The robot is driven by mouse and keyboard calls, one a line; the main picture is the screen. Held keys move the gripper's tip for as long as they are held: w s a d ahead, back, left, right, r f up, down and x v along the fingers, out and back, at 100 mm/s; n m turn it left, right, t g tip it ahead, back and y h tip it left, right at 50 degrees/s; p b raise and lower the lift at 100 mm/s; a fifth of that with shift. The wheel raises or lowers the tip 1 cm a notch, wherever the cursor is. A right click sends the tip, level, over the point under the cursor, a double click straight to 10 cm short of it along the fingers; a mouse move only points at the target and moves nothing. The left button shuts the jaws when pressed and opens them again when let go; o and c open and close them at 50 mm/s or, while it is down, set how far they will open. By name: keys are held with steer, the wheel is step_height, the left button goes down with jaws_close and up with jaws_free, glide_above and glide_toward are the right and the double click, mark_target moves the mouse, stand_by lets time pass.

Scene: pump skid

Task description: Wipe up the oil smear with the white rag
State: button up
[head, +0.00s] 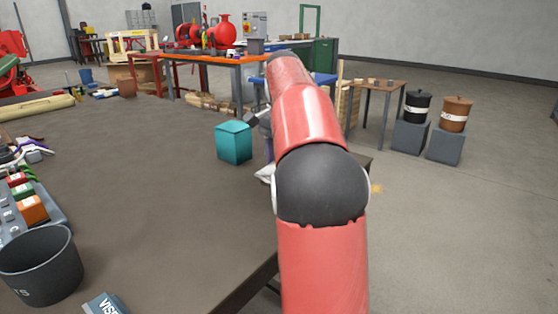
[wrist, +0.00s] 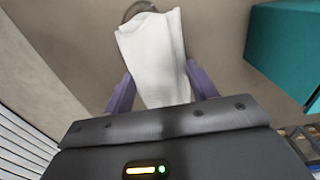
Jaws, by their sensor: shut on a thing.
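The white rag (wrist: 152,55) is between the two purple fingers of my gripper (wrist: 160,88) in the wrist view. My gripper is shut on it, and the rag extends forward past the fingers. A dark, glossy patch, seemingly the oil smear (wrist: 138,9), shows at the top of the wrist view, partly covered by the rag's far end. In the head view a bit of the white rag (head: 264,173) shows low over the brown table, left of my arm. My arm hides most of my gripper there, and I cannot make out the smear in that view.
A teal box (head: 234,142) stands on the table close by my gripper; it also shows at the right of the wrist view (wrist: 287,50). A dark cup (head: 40,266) and a parts tray (head: 52,212) are at the left. The table's middle (head: 150,190) is clear.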

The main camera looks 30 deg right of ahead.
mark_target(261, 185)
steer(key=shift+w+d, duration=0.35)
steer(key=shift+d, duration=0.5)
steer(key=shift+w+d, duration=0.3)
steer(key=shift+d, duration=0.55)
steer(key=shift+f, duration=0.1)
steer(key=shift+s+a+b, duration=0.3)
steer(key=shift+a, duration=0.45)
steer(key=shift+s+a+b, duration=0.2)
steer(key=shift+s+a, duration=0.15)
steer(key=shift+a, duration=0.6)
steer(key=shift+s+a+b, duration=0.2)
steer(key=shift+s+a, duration=0.1)
steer(key=shift+a, duration=0.65)
steer(key=shift+s+a+b, duration=0.2)
steer(key=shift+s+a, duration=0.15)
steer(key=shift+a, duration=0.6)
steer(key=shift+s+a+b, duration=0.25)
steer(key=shift+s+a, duration=0.05)
steer(key=shift+a, duration=0.5)
steer(key=shift+s+a+b, duration=0.2)
steer(key=shift+s+a, duration=0.1)
steer(key=shift+a, duration=0.7)
steer(key=shift+r+p, duration=0.2)
steer(key=shift+p, duration=0.25)
